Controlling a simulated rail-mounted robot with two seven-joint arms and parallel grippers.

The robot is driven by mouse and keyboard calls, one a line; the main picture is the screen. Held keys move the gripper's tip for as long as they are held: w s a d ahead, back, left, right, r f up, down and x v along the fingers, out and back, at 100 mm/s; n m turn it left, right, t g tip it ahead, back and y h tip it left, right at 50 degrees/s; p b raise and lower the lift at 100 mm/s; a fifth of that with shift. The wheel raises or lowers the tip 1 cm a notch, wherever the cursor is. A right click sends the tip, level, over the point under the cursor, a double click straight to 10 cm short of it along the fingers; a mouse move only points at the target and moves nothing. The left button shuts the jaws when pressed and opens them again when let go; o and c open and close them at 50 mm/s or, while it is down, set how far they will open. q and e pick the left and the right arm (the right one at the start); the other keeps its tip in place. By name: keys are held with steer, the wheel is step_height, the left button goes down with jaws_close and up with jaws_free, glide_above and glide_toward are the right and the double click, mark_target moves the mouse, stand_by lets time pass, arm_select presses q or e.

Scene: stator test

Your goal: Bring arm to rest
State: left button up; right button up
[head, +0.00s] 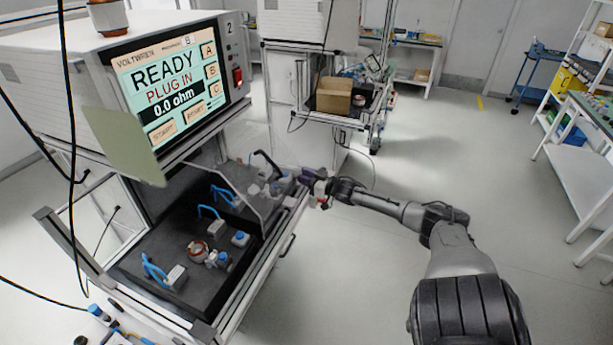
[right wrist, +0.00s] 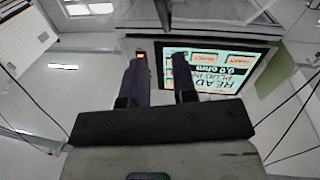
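My right arm (head: 400,210) comes in from the lower right of the head view and stretches towards the test bench. Its gripper (head: 313,180) is at the far right edge of the bench, near the fixtures there; I cannot tell whether it touches anything. In the right wrist view the two dark fingers of the gripper (right wrist: 160,68) stand apart with nothing between them. The tester screen (head: 170,80) reads "READY", "PLUG IN" and "0.0 ohm"; it shows upside down in the right wrist view (right wrist: 215,72). My left gripper is not in view.
A black bench tray (head: 160,237) holds a copper-wound stator (head: 198,251) and blue-handled clamps. A clear panel stands over the bench. Black cables hang at the left. A cart with a cardboard box (head: 333,97) stands behind. The floor (head: 480,165) right of the arm is clear.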

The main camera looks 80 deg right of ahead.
steer(key=shift+s, duration=0.15)
stand_by(0.7)
step_height(320, 180, down, 6)
steer(key=s+d+g+h, duration=0.3)
steer(key=g, duration=0.4)
steer(key=s+a+f+n+g, duration=0.1)
steer(key=a+f+n+g, duration=0.2)
steer(key=a, duration=0.6)
steer(key=s+a+f+n+g, duration=0.1)
steer(key=s+a+f+g, duration=0.2)
steer(key=a, duration=0.7)
steer(key=s+a+y, duration=0.2)
steer(key=a+y, duration=0.1)
steer(key=a, duration=1.1)
steer(key=s+a+r+y, duration=0.1)
steer(key=s+a+y, duration=0.15)
steer(key=a, duration=1.15)
steer(key=s+a+y, duration=0.2)
steer(key=a+y, duration=0.1)
steer(key=a, duration=1.1)
step_height(320, 180, up, 22)
steer(key=d+p, duration=0.1)
steer(key=p, duration=2.1)
steer(key=shift+g, duration=0.3)
